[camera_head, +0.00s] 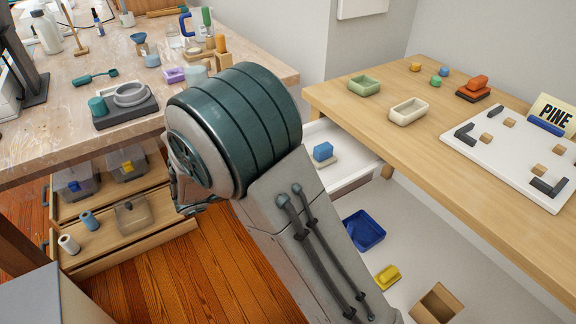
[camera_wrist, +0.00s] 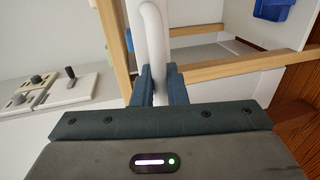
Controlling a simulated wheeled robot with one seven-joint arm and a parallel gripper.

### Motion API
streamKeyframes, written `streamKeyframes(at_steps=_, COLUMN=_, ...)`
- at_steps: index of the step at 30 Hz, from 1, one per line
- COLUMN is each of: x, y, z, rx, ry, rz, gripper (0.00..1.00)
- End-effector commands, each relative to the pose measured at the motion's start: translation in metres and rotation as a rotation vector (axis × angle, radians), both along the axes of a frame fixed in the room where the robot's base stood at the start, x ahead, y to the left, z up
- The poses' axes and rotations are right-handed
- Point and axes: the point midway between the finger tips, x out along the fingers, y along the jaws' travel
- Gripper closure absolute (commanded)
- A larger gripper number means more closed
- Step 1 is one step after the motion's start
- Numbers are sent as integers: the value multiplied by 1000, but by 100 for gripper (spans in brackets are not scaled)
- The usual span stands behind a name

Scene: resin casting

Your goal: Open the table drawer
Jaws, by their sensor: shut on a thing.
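The table drawer (camera_head: 352,152) is white and stands partly pulled out under the light wooden table (camera_head: 415,150) in the head view. My gripper's fingers are hidden in the head view.
A blue bin (camera_head: 363,230), a yellow item (camera_head: 387,276) and an open wooden box (camera_head: 437,303) sit below the drawer. On the left, open wooden drawers (camera_head: 130,228) jut out under a cluttered workbench (camera_head: 60,135). Wooden floor (camera_head: 215,270) shows between.

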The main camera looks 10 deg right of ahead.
Motion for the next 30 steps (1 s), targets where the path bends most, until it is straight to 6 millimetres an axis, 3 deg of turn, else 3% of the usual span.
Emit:
streamKeyframes(at_steps=11, x=-1, y=2, z=0, rx=0, ry=0, rz=1, gripper=100)
streamKeyframes(at_steps=12, x=-1, y=2, z=0, rx=0, ry=0, rz=1, gripper=83)
streamKeyframes(at_steps=22, x=-1, y=4, z=1, rx=0, ry=0, rz=1, gripper=83)
streamKeyframes(at_steps=26, x=-6, y=16, z=5, rx=-1, ry=-1, rz=2, gripper=83)
streamKeyframes(at_steps=30, x=-16, y=43, z=11, rx=0, ry=-1, rz=5, gripper=83)
